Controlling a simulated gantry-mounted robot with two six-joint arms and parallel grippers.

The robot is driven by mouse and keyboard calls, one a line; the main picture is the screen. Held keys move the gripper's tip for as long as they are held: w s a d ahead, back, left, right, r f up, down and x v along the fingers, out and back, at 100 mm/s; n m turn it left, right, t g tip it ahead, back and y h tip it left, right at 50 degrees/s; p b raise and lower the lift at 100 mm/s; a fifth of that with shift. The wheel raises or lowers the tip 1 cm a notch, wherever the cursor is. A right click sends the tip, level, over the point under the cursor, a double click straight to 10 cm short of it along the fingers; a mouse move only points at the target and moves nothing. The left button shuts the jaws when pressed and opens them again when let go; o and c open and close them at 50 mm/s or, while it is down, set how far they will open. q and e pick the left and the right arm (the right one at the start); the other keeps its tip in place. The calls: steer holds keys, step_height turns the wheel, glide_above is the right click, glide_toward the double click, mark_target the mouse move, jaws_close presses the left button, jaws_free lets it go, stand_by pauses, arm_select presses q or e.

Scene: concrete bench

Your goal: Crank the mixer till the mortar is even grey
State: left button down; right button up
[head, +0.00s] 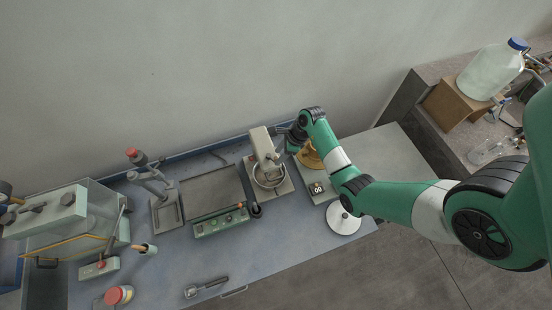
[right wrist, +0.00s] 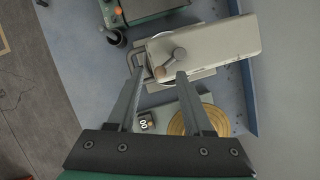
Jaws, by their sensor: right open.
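The mixer (head: 262,143) stands near the back of the bench, with a pale head over a round metal bowl (head: 269,185). The bowl's contents are too small to tell, so I cannot judge the mortar's colour. In the right wrist view, the mixer's head (right wrist: 215,48) lies beyond my fingers, with a small crank (right wrist: 170,64) on it that ends in a brown knob. My right gripper (right wrist: 159,78) is open, its fingertips on either side of the crank knob; contact cannot be told. In the head view it is beside the mixer, partly hidden. My left gripper is out of view.
A scale with a dark display (head: 317,188) and a wooden-coloured round piece (head: 309,157) stand right of the mixer. A white disc (head: 343,219) lies in front. A green control box (head: 221,221) is on the left. The bench's front middle is mostly clear.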

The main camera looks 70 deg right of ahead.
mark_target(276, 158)
steer(key=x, duration=0.3)
steer(key=shift+f, duration=0.15)
jaws_close()
